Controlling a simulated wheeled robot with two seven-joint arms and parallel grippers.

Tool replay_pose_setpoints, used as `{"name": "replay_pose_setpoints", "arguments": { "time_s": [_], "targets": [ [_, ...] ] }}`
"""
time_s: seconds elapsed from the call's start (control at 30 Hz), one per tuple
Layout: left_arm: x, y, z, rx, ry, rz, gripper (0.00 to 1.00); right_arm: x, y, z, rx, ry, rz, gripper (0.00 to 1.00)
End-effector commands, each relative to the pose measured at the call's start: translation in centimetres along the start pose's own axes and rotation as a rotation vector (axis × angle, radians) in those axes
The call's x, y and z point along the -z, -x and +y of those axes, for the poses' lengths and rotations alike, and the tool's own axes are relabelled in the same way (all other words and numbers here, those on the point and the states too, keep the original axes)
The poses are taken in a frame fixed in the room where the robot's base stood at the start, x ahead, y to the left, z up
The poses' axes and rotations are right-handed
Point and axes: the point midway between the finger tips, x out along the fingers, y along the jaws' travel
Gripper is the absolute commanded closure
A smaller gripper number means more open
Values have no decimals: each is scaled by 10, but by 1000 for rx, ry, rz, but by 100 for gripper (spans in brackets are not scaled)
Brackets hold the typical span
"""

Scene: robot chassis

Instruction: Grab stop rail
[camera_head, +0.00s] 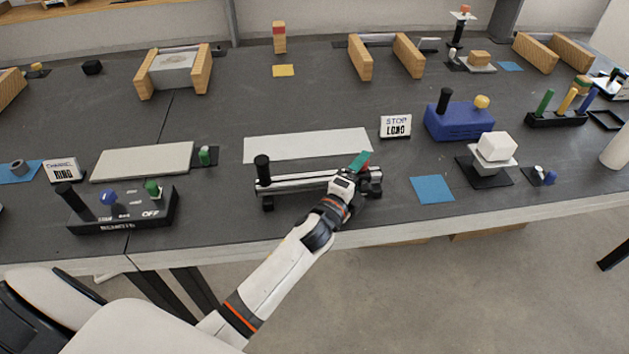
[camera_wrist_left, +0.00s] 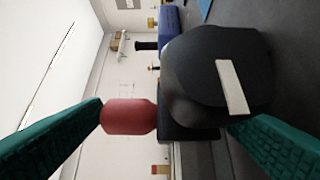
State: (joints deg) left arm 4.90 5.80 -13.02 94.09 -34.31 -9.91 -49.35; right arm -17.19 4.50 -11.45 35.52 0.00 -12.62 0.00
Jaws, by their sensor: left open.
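The stop rail (camera_head: 300,182) is a silver bar on black feet near the table's front edge, with an upright black knob (camera_head: 263,168) at its left end. My left gripper (camera_head: 359,162) is over its right end and hides part of it. In the left wrist view the teal fingers are spread wide. A red rounded knob (camera_wrist_left: 129,116) shows between them, with a black rounded part (camera_wrist_left: 195,85) bearing a white stripe beside it. I cannot tell whether a finger touches either. My right gripper is not in view.
A sign (camera_head: 396,126) reading STOP LONG stands behind the rail, near a white strip (camera_head: 305,145). A blue box (camera_head: 460,122) with knobs is to the right, behind a blue square (camera_head: 432,190). A black control box (camera_head: 125,209) stands left.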

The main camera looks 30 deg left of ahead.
Motion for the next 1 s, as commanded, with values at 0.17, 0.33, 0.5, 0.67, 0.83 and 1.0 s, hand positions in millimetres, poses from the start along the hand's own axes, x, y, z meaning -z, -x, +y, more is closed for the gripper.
{"name": "replay_pose_setpoints", "arguments": {
  "time_s": [0.17,0.33,0.5,0.67,0.83,1.0],
  "targets": [
    [0,-1,0,1,0,0,18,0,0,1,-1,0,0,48],
    [0,-1,0,1,0,0,36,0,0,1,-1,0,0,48],
    [0,-1,0,1,1,0,64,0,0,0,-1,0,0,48],
    [0,-1,1,-2,-2,0,66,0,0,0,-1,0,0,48],
    [0,-2,10,-4,-3,0,66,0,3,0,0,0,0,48],
    [1,-2,40,-8,-6,-1,66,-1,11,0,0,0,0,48]
  ]
}}
